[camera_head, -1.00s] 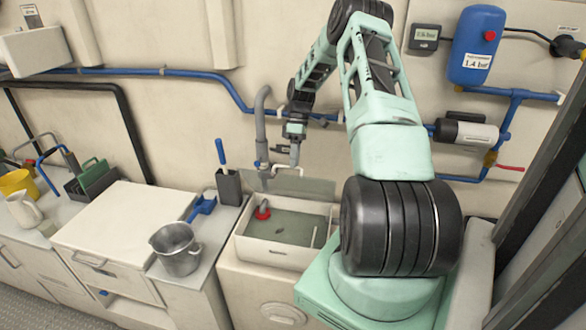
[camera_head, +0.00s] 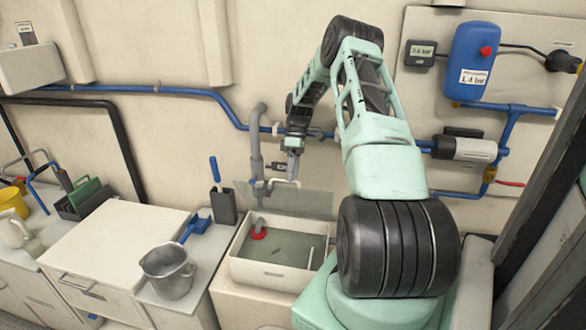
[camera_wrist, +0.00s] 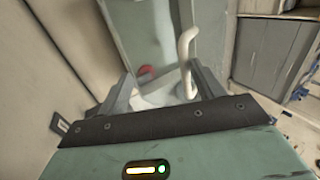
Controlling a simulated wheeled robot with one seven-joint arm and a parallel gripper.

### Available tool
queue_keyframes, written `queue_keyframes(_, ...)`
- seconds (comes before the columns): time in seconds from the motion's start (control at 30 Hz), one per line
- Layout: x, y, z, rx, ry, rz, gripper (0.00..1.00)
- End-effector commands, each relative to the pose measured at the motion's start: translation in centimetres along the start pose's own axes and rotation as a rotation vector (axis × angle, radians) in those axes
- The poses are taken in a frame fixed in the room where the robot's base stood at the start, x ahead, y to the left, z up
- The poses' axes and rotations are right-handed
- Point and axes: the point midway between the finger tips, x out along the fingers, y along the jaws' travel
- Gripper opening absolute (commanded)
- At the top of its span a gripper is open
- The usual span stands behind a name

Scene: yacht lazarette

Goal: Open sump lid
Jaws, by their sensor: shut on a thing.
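The sump (camera_head: 268,275) is a white open-topped box with grey-green contents and a red-based fitting (camera_head: 258,234) inside. Its translucent grey lid (camera_head: 312,203) stands raised at the back of the box, near the wall. A white curved handle (camera_head: 284,182) shows at the lid's upper part. My gripper (camera_head: 292,172) is at this handle, shut on it. In the wrist view, the white handle (camera_wrist: 187,42) rises between the fingers of my gripper (camera_wrist: 163,88). The exact finger contact is blurred there.
A grey pipe (camera_head: 257,150) runs down the wall just left of my gripper. A metal jug (camera_head: 168,272), a blue scoop (camera_head: 197,226) and a dark holder (camera_head: 223,206) stand left of the sump. A blue tank (camera_head: 472,58) hangs at upper right.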

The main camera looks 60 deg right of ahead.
Motion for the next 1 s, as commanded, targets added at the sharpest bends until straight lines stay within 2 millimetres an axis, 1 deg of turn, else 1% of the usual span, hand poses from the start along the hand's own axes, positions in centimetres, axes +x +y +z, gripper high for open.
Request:
queue_keyframes(0.03, 1.0, 0.8, 0.6, 0.006, -0.007, 0.010, 0.55)
queue_keyframes(0.07, 1.0, 0.8, 0.6, 0.006, -0.007, 0.011, 0.53)
queue_keyframes(0.1, 1.0, 0.8, 0.5, 0.005, -0.006, 0.011, 0.47)
queue_keyframes(0.17, 0.9, 0.8, 0.5, 0.005, -0.006, 0.012, 0.32)
queue_keyframes(0.57, 0.3, 0.5, 0.2, 0.002, -0.001, 0.012, 0.32)
queue_keyframes(0.67, -0.2, 0.3, 0.1, 0.001, 0.000, 0.014, 0.32)
queue_keyframes(0.77, -1.3, -0.2, 0.1, 0.002, 0.001, 0.016, 0.32)
queue_keyframes(1.0, -5.3, -2.3, 0.2, 0.002, 0.000, 0.016, 0.32)
